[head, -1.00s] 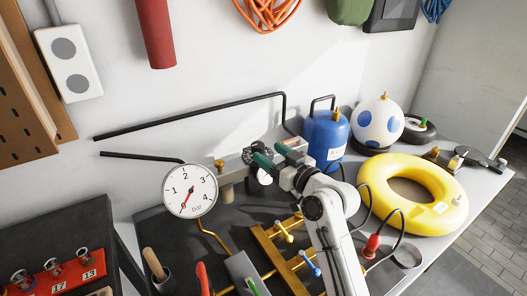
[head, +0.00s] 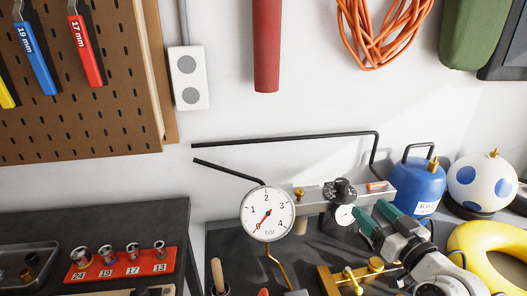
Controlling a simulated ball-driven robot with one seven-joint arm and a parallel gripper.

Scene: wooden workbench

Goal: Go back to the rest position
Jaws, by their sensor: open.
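My gripper (head: 373,214) is at the lower right in the head view. Its two green fingers are apart with nothing seen between them. They point up and left toward the grey block (head: 322,204) with the black knob (head: 340,190) and small dial (head: 345,215). I cannot tell whether the fingertips touch the block or only overlap it in the picture. My white arm runs out of view at the bottom right.
A big pressure gauge (head: 267,213) stands left of the gripper. A blue tank (head: 417,188), a spotted ball (head: 478,180) and a yellow ring (head: 472,238) stand to the right. A red socket rail (head: 115,273) lies at the lower left. Black rods (head: 285,139) run along the wall.

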